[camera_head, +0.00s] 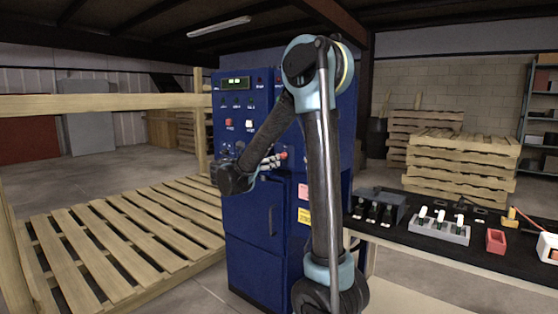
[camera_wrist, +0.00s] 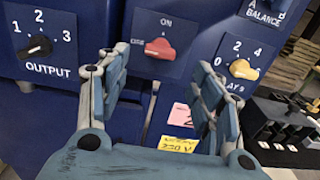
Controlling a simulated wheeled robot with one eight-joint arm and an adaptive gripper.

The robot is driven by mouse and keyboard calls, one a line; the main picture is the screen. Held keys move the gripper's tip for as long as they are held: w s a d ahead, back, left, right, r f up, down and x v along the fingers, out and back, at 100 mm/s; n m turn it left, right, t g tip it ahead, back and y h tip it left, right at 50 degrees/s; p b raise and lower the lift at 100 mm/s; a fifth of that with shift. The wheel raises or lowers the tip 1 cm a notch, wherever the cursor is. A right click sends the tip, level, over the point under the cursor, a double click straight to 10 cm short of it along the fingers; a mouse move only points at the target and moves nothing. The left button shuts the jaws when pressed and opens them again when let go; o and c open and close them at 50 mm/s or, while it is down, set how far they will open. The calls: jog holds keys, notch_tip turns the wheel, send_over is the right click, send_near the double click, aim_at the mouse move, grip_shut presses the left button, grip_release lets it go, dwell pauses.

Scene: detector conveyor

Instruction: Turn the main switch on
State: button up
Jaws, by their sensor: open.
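A red rotary knob (camera_wrist: 160,48) sits on a blue panel plate in the wrist view, with "ON" printed above it and a partly legible label at its left. Its handle lies roughly sideways, not up toward "ON". The knob also shows as a small red spot on the cabinet in the head view (camera_head: 284,155). My gripper (camera_wrist: 160,68) is open, its two blue-grey fingers to the lower left and lower right of the knob. No contact with it is visible. In the head view my gripper (camera_head: 270,162) is at the cabinet front, beside the knob.
A black OUTPUT knob (camera_wrist: 38,46) lies left of the red one, a yellow knob (camera_wrist: 243,69) right. The blue cabinet (camera_head: 252,215) stands beside a wooden pallet platform (camera_head: 130,235). A black table (camera_head: 480,245) with parts stands at the right.

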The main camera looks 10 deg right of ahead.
aim_at(283, 156)
jog(key=x, duration=0.8)
jog(key=shift+w, duration=0.15)
jog(key=shift+d, duration=0.15)
jog(key=shift+c, duration=0.6)
jog(key=c, duration=0.9)
